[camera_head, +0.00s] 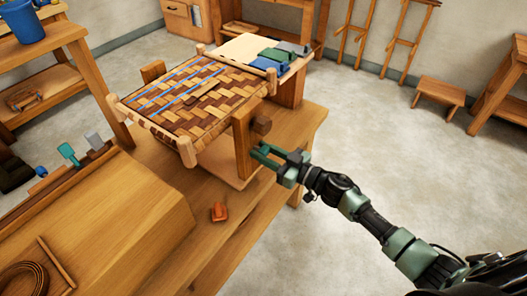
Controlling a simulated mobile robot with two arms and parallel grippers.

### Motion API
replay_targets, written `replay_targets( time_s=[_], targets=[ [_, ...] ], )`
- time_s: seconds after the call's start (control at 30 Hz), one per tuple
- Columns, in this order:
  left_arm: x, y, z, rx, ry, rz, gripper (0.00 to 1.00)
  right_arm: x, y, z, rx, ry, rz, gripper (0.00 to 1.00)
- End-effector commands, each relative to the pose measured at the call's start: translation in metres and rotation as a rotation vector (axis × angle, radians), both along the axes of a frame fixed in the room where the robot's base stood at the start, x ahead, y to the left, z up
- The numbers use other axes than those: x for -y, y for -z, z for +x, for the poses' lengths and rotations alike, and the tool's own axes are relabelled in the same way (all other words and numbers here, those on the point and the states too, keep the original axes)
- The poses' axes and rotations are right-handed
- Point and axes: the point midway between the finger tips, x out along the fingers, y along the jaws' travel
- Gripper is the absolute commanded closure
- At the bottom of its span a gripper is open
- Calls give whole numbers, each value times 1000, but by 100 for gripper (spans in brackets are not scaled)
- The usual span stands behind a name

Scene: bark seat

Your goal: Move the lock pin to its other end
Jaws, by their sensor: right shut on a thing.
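A woven bark seat (185,100) in a wooden frame lies on the workbench. An upright wooden post (244,140) stands at its right side, with a dark brown knob (262,125) sticking out of it. My right gripper (264,154) comes in from the lower right and is just below the knob, close beside the post. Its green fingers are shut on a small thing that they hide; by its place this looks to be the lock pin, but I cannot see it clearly. My left gripper is not in view.
A small orange-brown block (220,211) lies on the workbench (250,222) below the post. A blue bucket (22,20) stands on the left shelf. The floor at right is open around a stool (440,92).

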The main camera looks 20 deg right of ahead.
Motion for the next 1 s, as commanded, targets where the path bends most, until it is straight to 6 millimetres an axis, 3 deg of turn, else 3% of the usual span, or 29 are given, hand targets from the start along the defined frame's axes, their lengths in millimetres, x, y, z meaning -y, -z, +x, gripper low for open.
replay_targets(
  time_s=[0.33, 0.6, 0.83, 0.87, 0.9, 0.93, 1.0],
  targets=[
    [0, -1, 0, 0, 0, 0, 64, 1, -1, 0, 1, 1, -1, 100],
    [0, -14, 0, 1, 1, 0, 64, 18, -2, -22, -2, 2, -1, 100],
    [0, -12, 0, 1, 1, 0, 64, 18, 0, -22, 1, 1, -1, 100],
    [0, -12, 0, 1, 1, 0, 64, 18, 0, -22, 0, 1, -1, 64],
    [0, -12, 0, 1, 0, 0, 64, 18, 0, -22, 0, 1, -1, 52],
    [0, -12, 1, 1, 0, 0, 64, 18, 0, -22, 0, 1, -1, 47],
    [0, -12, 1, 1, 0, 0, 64, 18, 0, -22, 0, 1, -1, 47]
  ],
)
